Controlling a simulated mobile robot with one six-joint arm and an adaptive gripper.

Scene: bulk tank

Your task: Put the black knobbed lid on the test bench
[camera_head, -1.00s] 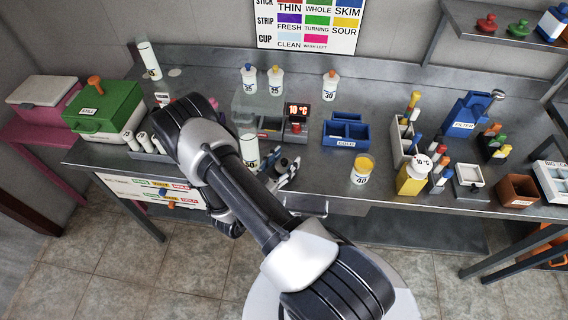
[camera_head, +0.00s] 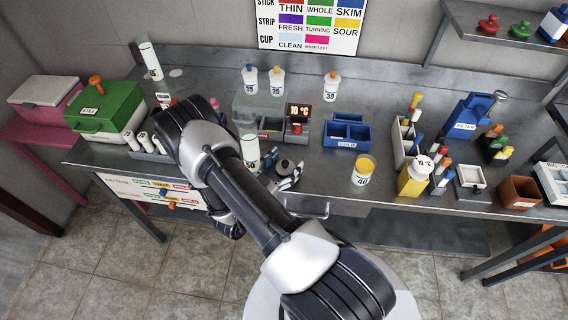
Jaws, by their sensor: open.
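My gripper (camera_head: 291,180) is low over the front edge of the test bench (camera_head: 330,185), in the middle of the picture. Its fingers are apart with nothing visibly held between them. A small dark round piece (camera_head: 286,165), which looks like the black knobbed lid, is right beside the fingers on their far side. It is too small to tell whether it rests on the bench or touches a finger. My arm hides part of the bench to the left of it.
A white cylinder (camera_head: 250,152) stands just left of the gripper. A yellow-topped cup (camera_head: 363,170) stands to the right. Bare bench lies between the gripper and the cup.

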